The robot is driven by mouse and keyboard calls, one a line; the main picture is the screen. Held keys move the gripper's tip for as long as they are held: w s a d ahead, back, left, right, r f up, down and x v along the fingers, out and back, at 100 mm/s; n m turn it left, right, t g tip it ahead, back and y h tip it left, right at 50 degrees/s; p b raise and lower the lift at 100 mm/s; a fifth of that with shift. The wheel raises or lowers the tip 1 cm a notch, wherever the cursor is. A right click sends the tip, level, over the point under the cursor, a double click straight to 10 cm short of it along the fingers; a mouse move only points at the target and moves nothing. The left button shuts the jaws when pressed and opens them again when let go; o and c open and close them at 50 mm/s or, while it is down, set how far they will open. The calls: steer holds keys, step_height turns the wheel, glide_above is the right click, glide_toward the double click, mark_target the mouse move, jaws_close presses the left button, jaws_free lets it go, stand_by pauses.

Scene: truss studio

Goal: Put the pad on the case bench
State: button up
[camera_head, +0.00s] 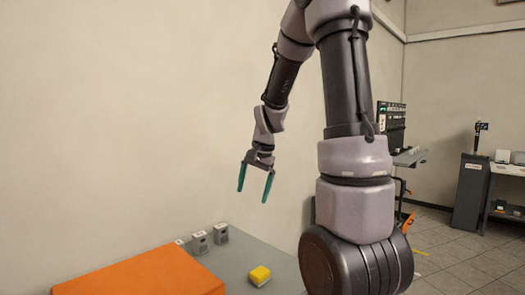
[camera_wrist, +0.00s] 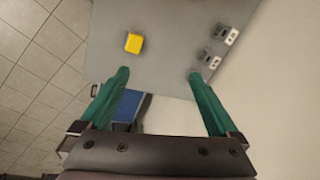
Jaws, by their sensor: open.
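A small yellow block (camera_head: 260,273), which looks like the pad, lies on a grey tabletop (camera_head: 232,262). In the wrist view the yellow block (camera_wrist: 134,43) is on the same grey surface, beyond my fingertips and toward the left finger. My gripper (camera_head: 252,196) is open and empty, with its teal fingers pointing down above the table, apart from the block. The wrist view shows the two fingers (camera_wrist: 159,73) spread wide with nothing between them. I cannot tell which surface is the case bench.
A large orange surface (camera_head: 150,275) is left of the block. Small grey devices (camera_head: 199,243) stand along the table's wall side. A blue item (camera_wrist: 131,105) shows near the left finger in the wrist view. A grey cabinet (camera_head: 470,195) stands far right, with open tiled floor before it.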

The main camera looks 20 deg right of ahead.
steer(key=s+a+r+n+t, duration=0.2)
steer(key=s+r, duration=0.6)
steer(key=s, duration=0.1)
steer(key=s+a+r+n+t, duration=0.2)
steer(key=s+r+n, duration=0.1)
steer(key=s+r, duration=0.5)
steer(key=shift+s+a+n+t, duration=0.3)
steer(key=shift+s+a, duration=0.1)
steer(key=shift+s, duration=0.35)
